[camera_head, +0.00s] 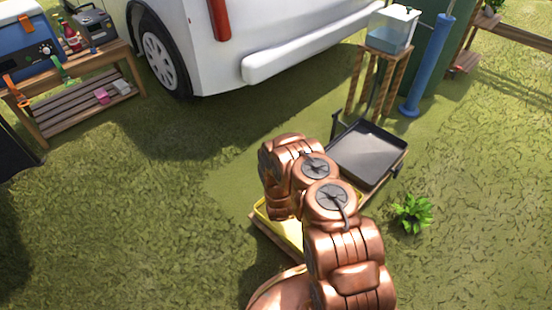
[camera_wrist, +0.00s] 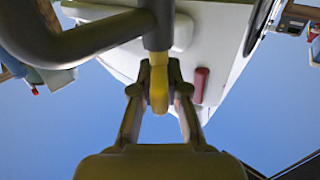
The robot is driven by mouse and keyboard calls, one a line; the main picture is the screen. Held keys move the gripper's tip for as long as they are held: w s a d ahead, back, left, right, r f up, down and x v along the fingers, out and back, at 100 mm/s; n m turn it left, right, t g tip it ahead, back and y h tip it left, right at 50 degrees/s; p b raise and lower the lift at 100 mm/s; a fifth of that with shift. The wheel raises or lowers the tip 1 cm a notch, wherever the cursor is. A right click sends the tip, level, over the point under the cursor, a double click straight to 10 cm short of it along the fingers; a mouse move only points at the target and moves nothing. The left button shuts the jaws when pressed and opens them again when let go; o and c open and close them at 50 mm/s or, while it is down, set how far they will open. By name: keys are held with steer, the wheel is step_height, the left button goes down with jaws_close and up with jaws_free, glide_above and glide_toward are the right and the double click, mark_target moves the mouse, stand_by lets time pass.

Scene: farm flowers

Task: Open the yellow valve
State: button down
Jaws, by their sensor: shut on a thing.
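The yellow valve (camera_wrist: 158,78) shows in the wrist view as a small yellow lever on the underside of a dark grey pipe (camera_wrist: 95,38). My gripper (camera_wrist: 160,94) is shut on the yellow valve, with one finger on each side of it. In the head view my copper arm hides the gripper and the valve. Whether the valve is turned open or closed cannot be told.
A grey tray (camera_head: 368,153) and a yellow tray (camera_head: 285,228) lie near my arm. A clear tank (camera_head: 390,36) stands on a wooden stand beside a blue cylinder (camera_head: 430,62). A green plant (camera_head: 412,212) is at right. Grass at left is clear before the white van (camera_head: 260,40).

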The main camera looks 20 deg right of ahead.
steer(key=shift+d+f+n+t+y+b, duration=0.15)
steer(key=shift+n+t+y+b, duration=0.15)
steer(key=shift+n+y+b, duration=0.45)
steer(key=n+y+b, duration=0.2)
steer(key=y, duration=0.1)
steer(key=n+y+b, duration=0.2)
steer(key=y+b, duration=0.1)
steer(key=y, duration=0.1)
steer(key=shift+b, duration=0.3)
steer(key=n+y+b, duration=0.2)
steer(key=y, duration=0.1)
steer(key=shift+b, duration=0.35)
steer(key=shift+r+n+g+y+b, duration=0.2)
steer(key=shift+n+g+y+b, duration=0.15)
steer(key=shift+n+g+y, duration=0.25)
steer(key=shift+a, duration=0.2)
steer(key=c, duration=1.2)
jaws_free()
steer(key=shift+d, duration=0.1)
steer(key=v, duration=1.2)
steer(key=shift+f, duration=0.1)
